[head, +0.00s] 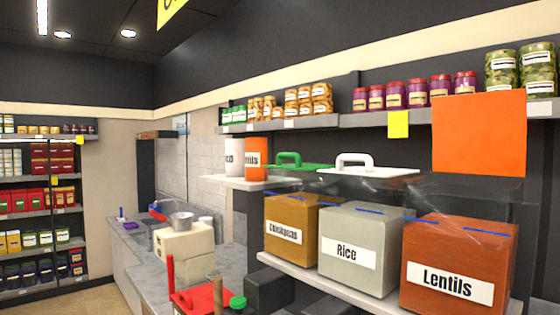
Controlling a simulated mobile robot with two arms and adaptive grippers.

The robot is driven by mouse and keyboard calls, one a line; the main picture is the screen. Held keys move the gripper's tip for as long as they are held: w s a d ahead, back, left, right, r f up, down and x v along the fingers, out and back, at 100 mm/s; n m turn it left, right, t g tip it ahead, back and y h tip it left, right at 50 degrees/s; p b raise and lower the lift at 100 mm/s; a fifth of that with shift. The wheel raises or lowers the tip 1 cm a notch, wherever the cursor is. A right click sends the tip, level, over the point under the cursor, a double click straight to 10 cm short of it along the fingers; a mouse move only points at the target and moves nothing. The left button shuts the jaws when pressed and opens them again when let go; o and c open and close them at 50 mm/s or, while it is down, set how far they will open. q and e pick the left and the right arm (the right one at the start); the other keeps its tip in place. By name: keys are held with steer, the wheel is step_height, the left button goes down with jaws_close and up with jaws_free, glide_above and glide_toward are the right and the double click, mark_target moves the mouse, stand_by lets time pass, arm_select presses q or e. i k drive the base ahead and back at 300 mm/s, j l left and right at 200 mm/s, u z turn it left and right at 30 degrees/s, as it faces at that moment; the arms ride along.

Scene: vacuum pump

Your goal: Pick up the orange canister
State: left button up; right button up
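An orange canister (251,172) with a white label along its side stands upright on a small white ledge (243,184) near the middle of the head view. A similar white canister (234,157) stands close at its left, and the two seem to touch or nearly touch. Only part of the label text can be read. Neither of my grippers shows in the head view.
A shelf of jars (400,118) runs above. A cream machine (185,240) stands on the counter below left.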

mark_target(257, 149)
steer(key=i+j+z, duration=0.15)
steer(key=j+z, duration=0.15)
steer(key=i+j+z, duration=0.25)
steer(key=j, duration=0.25)
steer(key=j+z, duration=0.3)
steer(key=i+j+z, duration=0.1)
steer(key=j, duration=1.2)
steer(key=i+j+z, duration=0.15)
steer(key=j, duration=1.15)
